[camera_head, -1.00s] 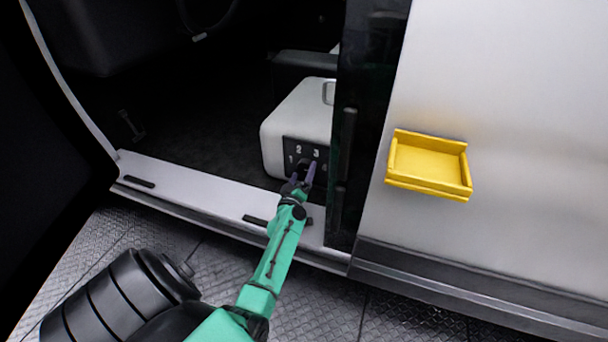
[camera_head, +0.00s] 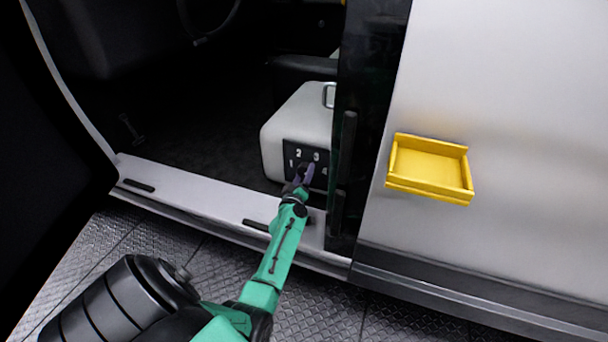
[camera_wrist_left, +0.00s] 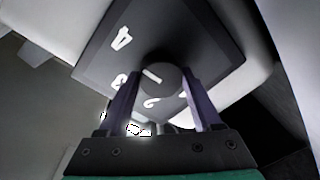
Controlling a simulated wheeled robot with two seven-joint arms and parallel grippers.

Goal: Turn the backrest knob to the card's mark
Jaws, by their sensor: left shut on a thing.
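The backrest knob (camera_wrist_left: 160,80) is dark and round, with a short white line on its face slanting from upper left to lower right. It sits on a dark plate (camera_head: 290,148) with white digits 1 to 4, on the front of the pale seat base (camera_head: 290,115). My left gripper (camera_head: 306,172) is at the plate, and in the left wrist view its two purple fingers stand on either side of the knob, shut on it. I cannot tell which digit the line points to. The head view hides the knob behind the gripper. I see no card. My right gripper is out of view.
A yellow tray (camera_head: 430,168) is fixed on the pale body panel (camera_head: 500,90) at right. The dark door edge and handle (camera_head: 347,145) stand close right of my left gripper. The pale sill (camera_head: 200,195) runs below my arm.

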